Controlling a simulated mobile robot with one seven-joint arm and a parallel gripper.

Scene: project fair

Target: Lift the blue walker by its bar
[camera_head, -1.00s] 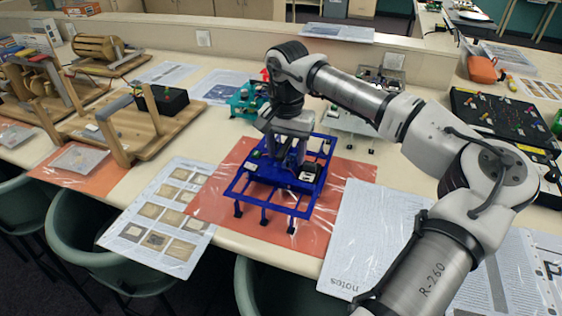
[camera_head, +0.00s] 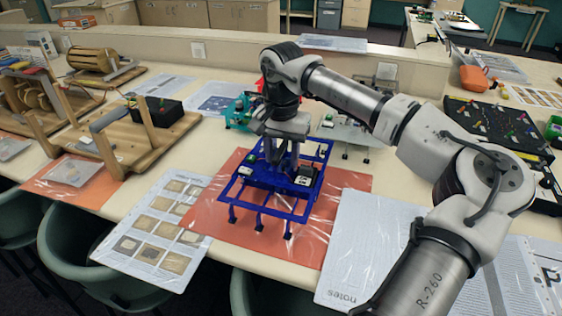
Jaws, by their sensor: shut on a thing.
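The blue walker (camera_head: 240,200) is an open blue frame with short legs and small parts on its top. It stands upright over the orange mat (camera_head: 340,215) near the table's front edge. My gripper (camera_head: 281,162) points down into the middle of the walker from above and is shut on it. The fingertips and the bar between them are mostly hidden by the gripper and the walker's parts. The walker looks level. I cannot tell for sure whether its feet touch the mat or hang just above it.
A teal walker (camera_head: 238,113) and a pale one (camera_head: 345,135) stand close behind. Wooden machines (camera_head: 120,145) are at left. A photo sheet (camera_head: 140,258) and a notes page (camera_head: 365,250) flank the mat. A black board (camera_head: 500,125) is at right.

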